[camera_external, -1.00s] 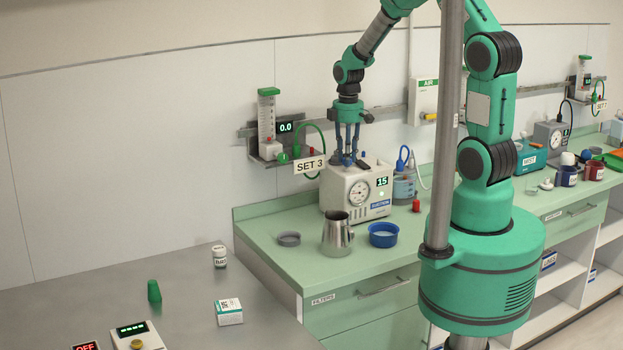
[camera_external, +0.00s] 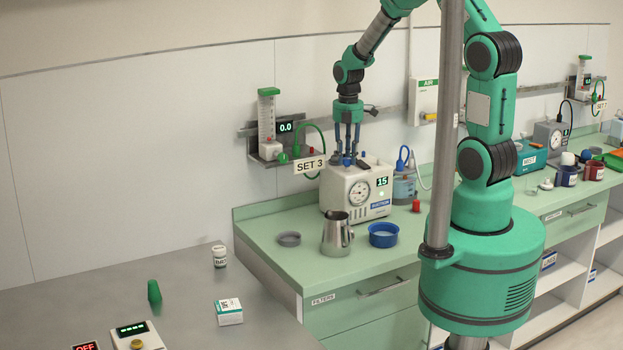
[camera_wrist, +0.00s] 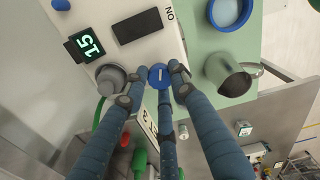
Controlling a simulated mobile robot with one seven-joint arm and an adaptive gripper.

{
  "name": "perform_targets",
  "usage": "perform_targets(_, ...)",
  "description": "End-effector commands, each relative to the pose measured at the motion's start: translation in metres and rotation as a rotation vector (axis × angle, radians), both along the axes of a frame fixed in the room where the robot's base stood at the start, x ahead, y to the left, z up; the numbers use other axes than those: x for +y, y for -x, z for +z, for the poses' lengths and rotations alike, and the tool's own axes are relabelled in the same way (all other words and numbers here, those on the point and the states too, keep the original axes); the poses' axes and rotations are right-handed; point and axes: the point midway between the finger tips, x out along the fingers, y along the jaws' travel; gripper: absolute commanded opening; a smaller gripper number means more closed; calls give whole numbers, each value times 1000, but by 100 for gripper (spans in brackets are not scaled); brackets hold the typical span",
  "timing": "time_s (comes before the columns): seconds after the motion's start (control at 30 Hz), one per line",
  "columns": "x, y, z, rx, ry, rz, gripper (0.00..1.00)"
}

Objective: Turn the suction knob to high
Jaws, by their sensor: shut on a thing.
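The suction unit (camera_external: 342,190) is a white box with a round gauge (camera_external: 359,191) and a green display (camera_external: 382,181) reading 15. The display also shows in the wrist view (camera_wrist: 84,45). The suction knob (camera_wrist: 158,75) is a small blue disc with a pale mark, on the unit's top near the edge. My gripper (camera_external: 346,160) points down over the unit's top, and its blue-grey fingers close around the knob. In the wrist view my gripper (camera_wrist: 156,84) has its dark fingertips against the knob. The knob's scale cannot be read.
A metal jug (camera_external: 337,234), a blue bowl (camera_external: 383,235) and a grey dish (camera_external: 289,239) stand in front of the unit. A jar with a blue tube (camera_external: 404,187) stands at its right. The SET 3 flowmeter (camera_external: 268,125) hangs on the wall behind, at left.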

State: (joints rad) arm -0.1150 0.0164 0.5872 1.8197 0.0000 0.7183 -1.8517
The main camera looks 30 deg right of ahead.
Motion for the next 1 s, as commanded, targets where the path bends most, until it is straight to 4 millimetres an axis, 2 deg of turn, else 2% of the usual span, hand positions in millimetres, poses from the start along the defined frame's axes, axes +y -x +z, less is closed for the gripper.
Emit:
perform_targets(0.2, 0, -1, 1, -2, 0, 160, 0)
perform_targets(0.4, 0, -1, 1, -1, 1, 250, 0)
perform_targets(0.97, 0, -1, 1, -1, 1, 289, 0)
perform_targets(1.0, 0, -1, 1, -1, 1, 288, 34)
